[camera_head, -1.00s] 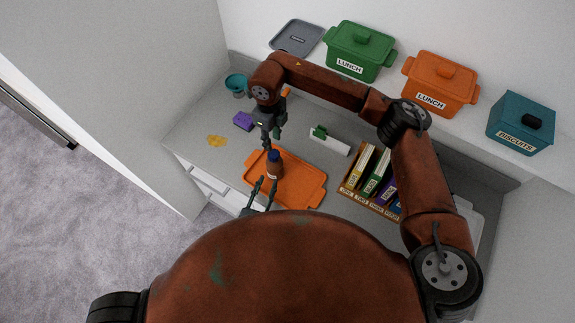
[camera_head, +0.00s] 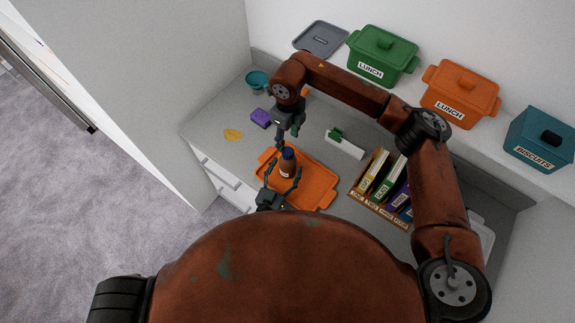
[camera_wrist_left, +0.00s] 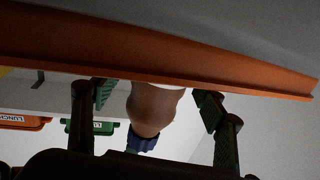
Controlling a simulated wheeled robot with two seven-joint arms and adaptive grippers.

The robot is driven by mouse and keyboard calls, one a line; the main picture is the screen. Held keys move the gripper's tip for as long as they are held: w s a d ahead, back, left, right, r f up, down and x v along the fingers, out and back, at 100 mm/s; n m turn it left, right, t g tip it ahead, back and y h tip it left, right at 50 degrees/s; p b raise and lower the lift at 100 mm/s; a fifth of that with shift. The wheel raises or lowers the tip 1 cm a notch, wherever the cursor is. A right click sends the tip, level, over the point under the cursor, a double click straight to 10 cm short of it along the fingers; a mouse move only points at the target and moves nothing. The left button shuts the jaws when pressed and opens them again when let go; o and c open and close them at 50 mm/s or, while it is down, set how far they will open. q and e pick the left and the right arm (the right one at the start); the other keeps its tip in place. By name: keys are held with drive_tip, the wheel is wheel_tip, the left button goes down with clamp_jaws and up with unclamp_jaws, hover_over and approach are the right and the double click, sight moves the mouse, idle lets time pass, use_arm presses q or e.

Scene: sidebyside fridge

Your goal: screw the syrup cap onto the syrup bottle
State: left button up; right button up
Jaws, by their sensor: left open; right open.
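The syrup bottle (camera_head: 287,169) is brown and stands upright on the orange tray (camera_head: 315,193). The blue syrup cap (camera_head: 288,153) sits at the top of its neck; I cannot tell whether it is threaded on. In the left wrist view the bottle (camera_wrist_left: 153,108) hangs upside down, with the blue cap (camera_wrist_left: 141,140) below. My left gripper (camera_head: 284,173) is open, with one finger on each side of the bottle; contact is not clear. It also shows in the left wrist view (camera_wrist_left: 153,100). My right gripper (camera_head: 288,136) is open and points down just above the cap.
A yellow puddle (camera_head: 233,134), a purple block (camera_head: 261,117) and a teal cup (camera_head: 257,80) lie left of the tray. Lunch boxes (camera_head: 382,55) line the back shelf.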

use_arm(q)
drive_tip(key=shift+w+d+f, duration=0.1)
drive_tip(key=shift+w+d, duration=0.05)
drive_tip(key=shift+w, duration=0.3)
drive_tip(key=shift+s, duration=0.15)
clamp_jaws()
idle(0.5)
